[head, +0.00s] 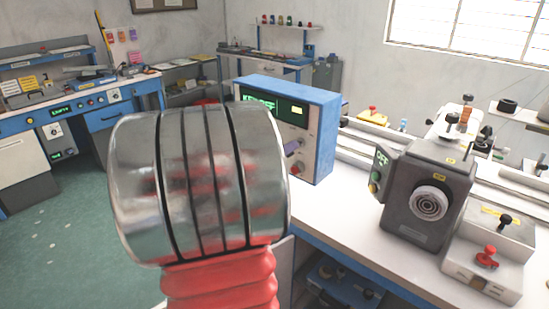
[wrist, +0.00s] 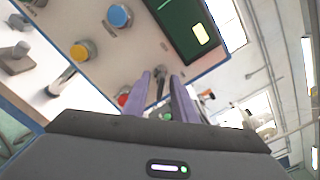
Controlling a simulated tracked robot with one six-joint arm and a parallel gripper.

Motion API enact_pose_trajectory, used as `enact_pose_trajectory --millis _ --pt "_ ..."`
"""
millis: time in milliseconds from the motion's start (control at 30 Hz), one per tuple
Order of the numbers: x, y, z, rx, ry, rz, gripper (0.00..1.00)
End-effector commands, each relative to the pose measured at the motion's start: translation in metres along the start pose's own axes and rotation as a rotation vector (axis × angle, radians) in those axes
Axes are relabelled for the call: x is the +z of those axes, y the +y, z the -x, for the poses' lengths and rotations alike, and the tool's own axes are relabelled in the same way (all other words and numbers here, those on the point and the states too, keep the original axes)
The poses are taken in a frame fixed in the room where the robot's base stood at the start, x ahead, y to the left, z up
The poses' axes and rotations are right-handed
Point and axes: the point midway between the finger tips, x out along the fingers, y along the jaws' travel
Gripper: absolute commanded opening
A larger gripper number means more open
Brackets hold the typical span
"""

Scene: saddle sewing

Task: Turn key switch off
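The control box (head: 316,130) has a blue casing, a pale front panel and a lit green display, and stands on the white bench. In the wrist view a small grey key-like part (wrist: 160,82) shows on the panel, below the dark green display (wrist: 190,28). I take it for the key switch. My gripper (wrist: 162,75) has purple fingers spread apart, one on each side of this part. I cannot tell whether they touch it. In the head view my metal arm link hides most of the gripper and the panel's left side.
A grey machine (head: 430,195) with a round dial stands right of the box. Bare white bench top (head: 335,210) lies between them.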

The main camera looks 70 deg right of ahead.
Motion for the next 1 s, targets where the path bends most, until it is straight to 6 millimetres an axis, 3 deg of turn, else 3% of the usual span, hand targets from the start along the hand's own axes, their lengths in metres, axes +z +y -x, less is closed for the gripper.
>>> enact_pose_trajectory --millis 167,1000 --pt "0.001 0.0 0.012 0.001 -0.002 -0.001 0.25" --pt "0.0 0.002 0.118 0.004 -0.002 0.0 0.25"
